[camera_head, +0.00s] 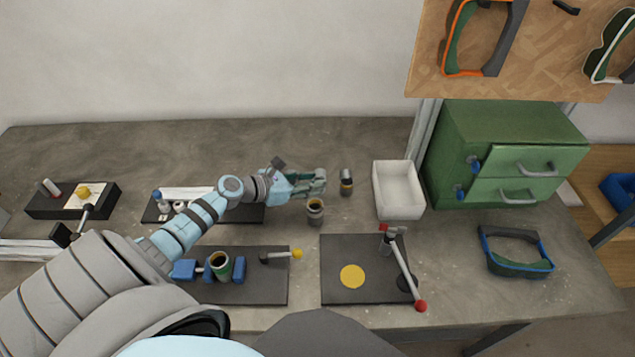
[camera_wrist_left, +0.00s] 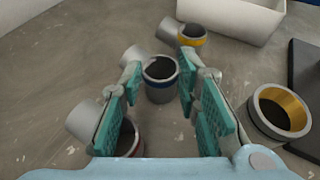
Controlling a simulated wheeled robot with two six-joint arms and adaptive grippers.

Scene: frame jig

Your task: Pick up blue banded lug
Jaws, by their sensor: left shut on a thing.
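The blue banded lug (camera_wrist_left: 160,82) is a grey cup-like piece with a dark bore and a blue band at its rim, with a grey stub at its upper left. It stands between the fingertips of my left gripper (camera_wrist_left: 160,92), which is shut on it. In the head view my left gripper (camera_head: 316,182) hides the lug. A yellow banded lug (camera_wrist_left: 191,36) stands just beyond, also seen in the head view (camera_head: 346,187). A red banded lug (camera_wrist_left: 128,140) sits close beside the left finger, partly hidden by it. My right gripper is not in view.
A brass-lined ring (camera_wrist_left: 279,110) stands to the right of the fingers. A white tray (camera_head: 399,189) lies right of the gripper, beside a green drawer cabinet (camera_head: 480,155). Dark plates (camera_head: 340,255) with a toggle lever and fittings (camera_head: 220,265) lie in front.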

